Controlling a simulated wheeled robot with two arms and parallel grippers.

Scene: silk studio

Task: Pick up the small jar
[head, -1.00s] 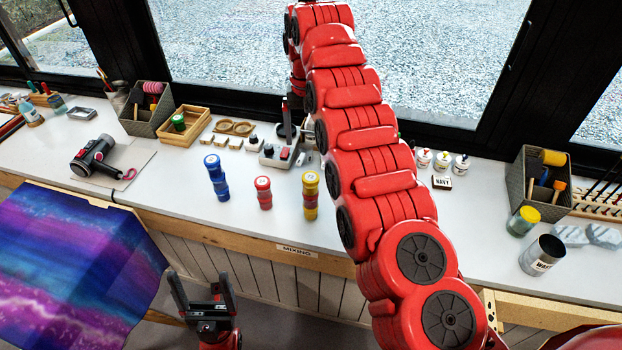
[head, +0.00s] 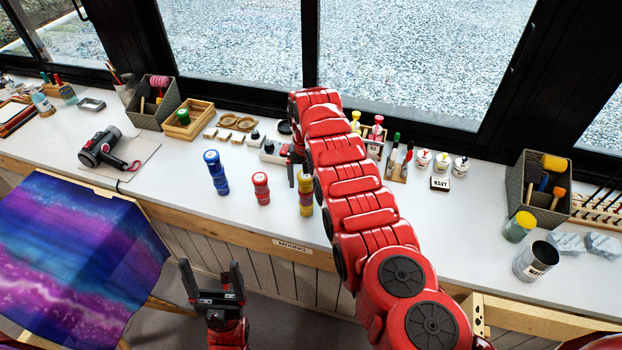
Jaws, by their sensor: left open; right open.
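Several small jars stand in stacks on the white counter. The red stack (head: 261,188) is the shortest, the blue stack (head: 215,172) is to its left, and the yellow stack (head: 306,196) is to its right. I cannot tell which one the task means. My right gripper (head: 297,170) points down just behind the yellow stack, open and partly hidden by my arm. I cannot tell whether it touches the stack. My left gripper (head: 212,283) is open and empty, in front of the counter's front edge.
A green-lidded jar (head: 183,117) sits in a wooden tray (head: 200,122). A black tool (head: 104,150) lies at the left. The counter between blue stack and tool is clear.

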